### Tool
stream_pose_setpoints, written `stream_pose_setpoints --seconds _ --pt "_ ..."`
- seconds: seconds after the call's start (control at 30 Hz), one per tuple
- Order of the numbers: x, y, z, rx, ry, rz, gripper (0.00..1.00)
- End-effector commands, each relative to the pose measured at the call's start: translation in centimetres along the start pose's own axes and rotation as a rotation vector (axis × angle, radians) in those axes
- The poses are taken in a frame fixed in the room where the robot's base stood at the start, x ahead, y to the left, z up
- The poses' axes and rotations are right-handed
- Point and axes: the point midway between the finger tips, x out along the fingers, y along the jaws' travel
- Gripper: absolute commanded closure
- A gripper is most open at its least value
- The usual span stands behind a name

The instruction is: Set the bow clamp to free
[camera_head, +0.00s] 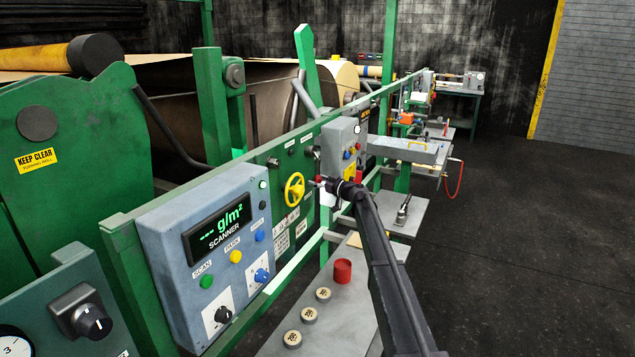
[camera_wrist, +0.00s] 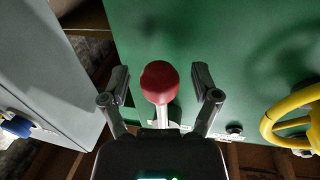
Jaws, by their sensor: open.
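A lever with a red ball knob (camera_wrist: 160,82) stands out from the green panel (camera_wrist: 215,45) in the wrist view. It is the only lever close to my gripper, and I cannot read a label naming it as the bow clamp. My gripper (camera_wrist: 160,78) is open, with one finger on each side of the red knob and a visible gap to both. In the head view my gripper (camera_head: 328,182) is at the green rail beside the red knob (camera_head: 319,180). The lever's base is partly hidden behind my gripper.
A yellow handwheel (camera_head: 294,190) is on the panel close by and shows at the right of the wrist view (camera_wrist: 290,125). A grey control box (camera_head: 340,138) stands close on the other side. A scanner box (camera_head: 205,255) and a shelf with a red cup (camera_head: 343,271) are nearer.

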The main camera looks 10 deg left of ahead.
Motion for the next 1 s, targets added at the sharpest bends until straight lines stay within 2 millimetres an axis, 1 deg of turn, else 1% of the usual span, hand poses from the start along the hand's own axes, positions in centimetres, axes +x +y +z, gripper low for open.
stream_pose_setpoints --seconds 0.07,0.1,0.17,0.2,0.27,0.3,0.33,0.57,0.73,0.87,1.0 --pt "0.0 0.0 0.0 0.000 0.000 0.000 0.21" --pt "0.0 0.0 0.0 0.000 0.000 0.000 0.33" --pt "0.0 0.0 0.0 0.000 0.000 0.000 0.51" --pt "-0.1 0.0 0.0 0.000 0.000 0.000 0.62" --pt "-0.1 0.0 0.0 0.000 0.000 0.000 0.80" --pt "-0.1 0.0 0.0 0.000 0.000 0.000 0.92" --pt "-0.1 0.0 0.0 0.000 0.000 0.000 1.00" --pt "-0.1 0.1 0.0 -0.004 0.001 0.001 1.00" --pt "-0.2 0.8 0.0 -0.029 0.006 0.004 1.00" --pt "-0.5 1.8 -0.1 -0.074 0.015 0.010 1.00" --pt "-1.3 3.7 -0.1 -0.148 0.027 0.023 1.00"
